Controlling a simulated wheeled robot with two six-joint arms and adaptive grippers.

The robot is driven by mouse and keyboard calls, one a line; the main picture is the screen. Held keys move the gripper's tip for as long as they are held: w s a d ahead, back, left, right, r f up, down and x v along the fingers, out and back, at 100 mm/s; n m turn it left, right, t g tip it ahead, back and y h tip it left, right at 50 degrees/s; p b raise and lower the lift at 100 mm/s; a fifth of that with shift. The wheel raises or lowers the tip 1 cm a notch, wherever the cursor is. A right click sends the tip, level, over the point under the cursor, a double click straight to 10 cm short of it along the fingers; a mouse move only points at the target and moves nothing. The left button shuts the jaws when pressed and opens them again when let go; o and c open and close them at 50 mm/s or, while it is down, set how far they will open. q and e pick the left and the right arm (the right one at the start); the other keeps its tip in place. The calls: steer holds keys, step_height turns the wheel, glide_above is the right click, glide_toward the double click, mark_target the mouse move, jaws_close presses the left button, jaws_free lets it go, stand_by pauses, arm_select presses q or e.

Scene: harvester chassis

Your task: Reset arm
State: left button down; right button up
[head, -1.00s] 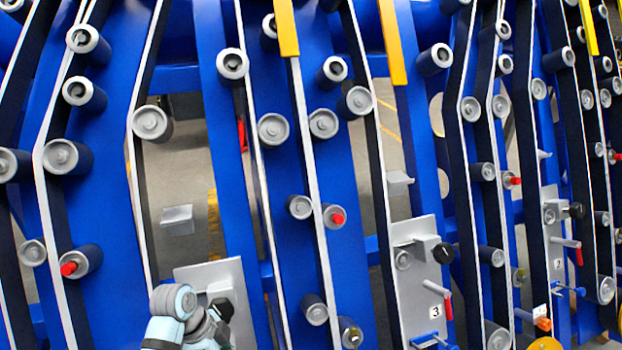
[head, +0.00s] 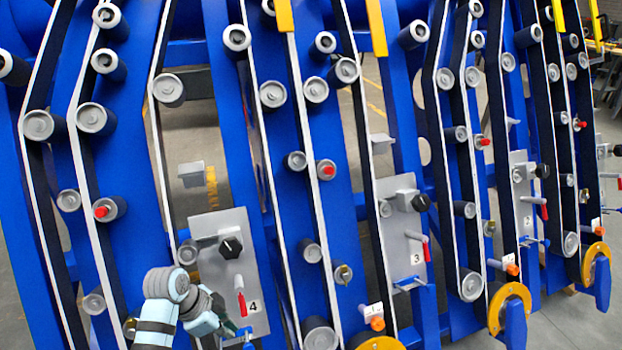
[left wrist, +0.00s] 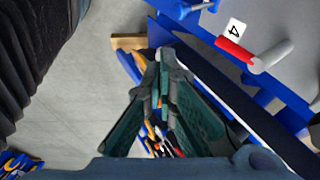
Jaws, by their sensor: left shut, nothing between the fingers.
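The panel carries a black knob (head: 231,246) and a red-tipped lever (head: 241,299). The lever (left wrist: 238,50) also shows in the wrist view, right of the fingertips and apart from them. My right gripper is not in view.
The tall blue harvester chassis (head: 215,120) fills the head view, with grey rollers and dark belts. Panel 3 (head: 402,235) and orange-yellow wheels (head: 510,305) are to the right. Grey floor (left wrist: 85,80) is open at the left of the wrist view.

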arm_select(q)
steer(key=w+a+f+n+t+y+p, duration=0.1)
steer(key=w+a+f+n+t+y, duration=0.15)
steer(key=w+f+n+t, duration=0.3)
steer(key=s+a+f+n+g+y+p, duration=0.1)
steer(key=s+a+f+n+p, duration=0.1)
steer(key=s+f+n, duration=0.25)
steer(key=s+a+f+n+g+p, duration=0.1)
steer(key=s+a+f+n+p, duration=0.15)
steer(key=s+f, duration=0.3)
arm_select(e)
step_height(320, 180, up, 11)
steer(key=p, duration=0.5)
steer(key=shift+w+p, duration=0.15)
steer(key=shift+p, duration=0.2)
arm_select(q)
steer(key=s+f+g, duration=0.2)
steer(key=s+f, duration=0.1)
steer(key=s, duration=1.4)
steer(key=s+f+n+g, duration=0.1)
steer(key=s+f, duration=0.3)
steer(key=s, duration=1.4)
steer(key=shift+a+f+g, duration=0.25)
steer(key=shift+a+g, duration=0.1)
steer(key=shift+g, duration=0.3)
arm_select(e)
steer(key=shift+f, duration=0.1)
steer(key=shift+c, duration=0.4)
